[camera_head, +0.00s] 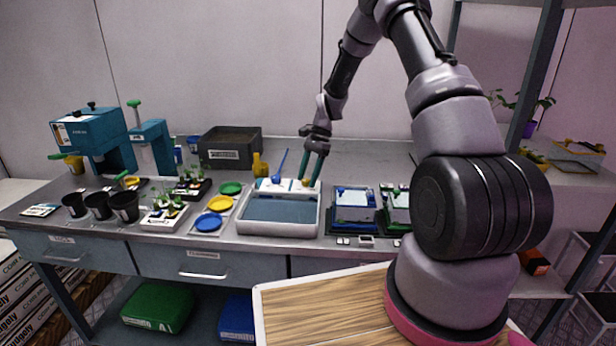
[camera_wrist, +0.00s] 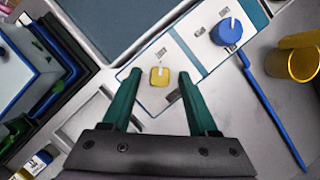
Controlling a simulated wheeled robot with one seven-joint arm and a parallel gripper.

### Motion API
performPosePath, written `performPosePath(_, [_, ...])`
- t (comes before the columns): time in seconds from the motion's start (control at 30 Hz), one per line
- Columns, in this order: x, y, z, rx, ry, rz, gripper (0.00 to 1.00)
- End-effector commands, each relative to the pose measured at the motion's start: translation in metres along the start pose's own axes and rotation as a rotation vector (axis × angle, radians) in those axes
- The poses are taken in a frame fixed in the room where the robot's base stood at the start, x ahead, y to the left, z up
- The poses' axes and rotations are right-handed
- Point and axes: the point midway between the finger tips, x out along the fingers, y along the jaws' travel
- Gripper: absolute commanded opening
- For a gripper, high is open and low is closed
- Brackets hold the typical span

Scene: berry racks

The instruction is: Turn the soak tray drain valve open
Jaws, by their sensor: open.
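The soak tray (camera_head: 277,229) is a white basin with grey-blue contents on the bench. A white panel (camera_head: 262,188) along its back carries a yellow knob (camera_wrist: 159,77) and a blue knob (camera_wrist: 227,32), each with a pale pointer mark. Labels beside them are too small to read, so I cannot tell which is the drain valve. My gripper (camera_head: 307,181) points down over the panel's right end. Its green fingers are open, one on each side of the yellow knob in the wrist view, with nothing held. Contact with the knob cannot be told.
A blue stick (camera_wrist: 270,108) lies behind the panel near a yellow cup (camera_wrist: 293,62). A blue-and-white box (camera_head: 355,203) stands right of the tray. Coloured lids (camera_head: 220,203) and seedling pots lie left. A dark bin (camera_head: 231,143) stands behind. Bare bench shows behind the panel.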

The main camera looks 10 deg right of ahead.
Motion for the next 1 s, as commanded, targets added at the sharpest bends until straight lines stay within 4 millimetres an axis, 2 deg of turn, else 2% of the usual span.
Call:
performPosePath(0.07, [-0.0002,0.0,0.0,0.0,0.0,0.0,0.6])
performPosePath(0.2, [-0.0003,0.0001,0.0,0.0,0.0,0.0,0.06])
performPosePath(0.23, [-0.0004,0.0001,0.0,0.0,0.0,0.0,0.0])
performPosePath(0.63, [-0.0004,-0.0005,0.0002,-0.046,0.0,0.02,0.0])
performPosePath(1.0, [-0.0003,-0.0033,0.0004,-0.293,0.0,0.121,0.0])
